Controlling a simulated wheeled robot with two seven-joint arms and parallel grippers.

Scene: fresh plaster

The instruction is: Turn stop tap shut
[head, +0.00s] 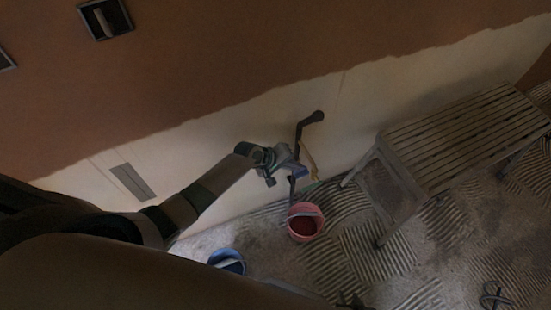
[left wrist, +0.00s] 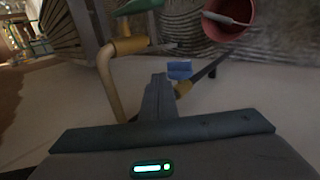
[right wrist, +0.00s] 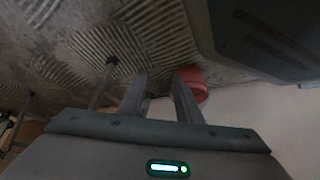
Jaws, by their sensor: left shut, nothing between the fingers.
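A pipe (head: 299,132) comes off the pale lower wall and runs down. In the left wrist view, a blue handle (left wrist: 180,70) sits by a brass fitting (left wrist: 183,88) on a dark pipe. A brass-coloured pipe (left wrist: 106,82) beside it carries a green handle (left wrist: 138,6). I cannot tell which handle is the stop tap's. My left gripper (left wrist: 160,80) is shut and empty, its tips close beside the blue handle; contact is unclear. My right gripper (right wrist: 160,82) is open, its fingers apart, with floor and a red bucket (right wrist: 192,80) beyond.
The red bucket (head: 305,222) stands on the floor below the pipes. A blue bucket (head: 228,262) is further left. A slatted wooden bench (head: 460,140) stands to the right along the wall. A grey vent plate (head: 132,181) is in the wall. Ridged floor at right is mostly open.

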